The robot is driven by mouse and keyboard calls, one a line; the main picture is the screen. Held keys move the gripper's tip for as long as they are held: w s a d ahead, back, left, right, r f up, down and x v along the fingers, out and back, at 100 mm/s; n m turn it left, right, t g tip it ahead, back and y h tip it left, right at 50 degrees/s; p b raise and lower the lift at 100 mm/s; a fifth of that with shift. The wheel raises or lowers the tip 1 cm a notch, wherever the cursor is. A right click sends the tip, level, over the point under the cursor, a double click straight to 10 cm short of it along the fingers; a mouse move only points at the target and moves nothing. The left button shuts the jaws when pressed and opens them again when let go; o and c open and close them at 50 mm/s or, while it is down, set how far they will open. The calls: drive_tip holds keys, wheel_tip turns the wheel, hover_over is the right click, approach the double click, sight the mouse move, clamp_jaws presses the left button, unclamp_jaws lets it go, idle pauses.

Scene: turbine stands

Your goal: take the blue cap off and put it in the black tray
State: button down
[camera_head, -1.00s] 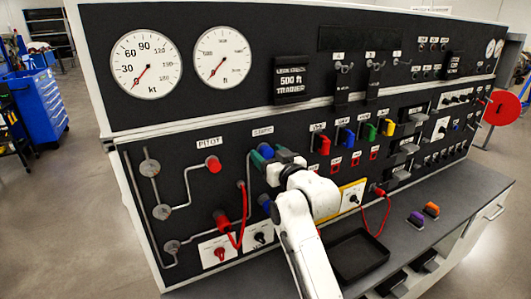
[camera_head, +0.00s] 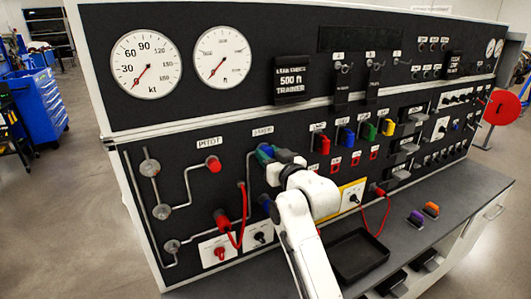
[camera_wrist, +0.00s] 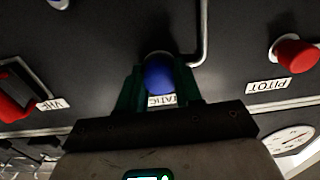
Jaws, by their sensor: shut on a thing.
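The blue cap (camera_wrist: 159,75) sits at the STATIC port on the black panel, between the green fingers of my gripper (camera_wrist: 160,92) in the wrist view. My gripper is shut on it. In the head view my gripper (camera_head: 268,154) is at the STATIC label, and a bit of the blue cap shows between its fingers. Whether the cap is still seated on the port cannot be told. The black tray (camera_head: 368,278) lies on the grey bench ledge below the panel, right of my arm, and looks empty.
A red cap (camera_head: 213,165) is on the PITOT port to the left. A red hose (camera_head: 240,232) and another blue fitting (camera_head: 265,203) are below. Purple and orange pieces (camera_head: 424,213) lie on the ledge right of the tray. Red, blue, green and yellow switches line the panel.

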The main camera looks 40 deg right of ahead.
sight(269, 155)
drive_tip(key=shift+v, duration=0.8)
idle(0.4)
drive_tip(key=shift+s+a+p, duration=0.2)
drive_tip(key=shift+s+p, duration=0.3)
drive_tip(key=shift+s, duration=0.2)
drive_tip(key=shift+f, duration=0.1)
idle(0.9)
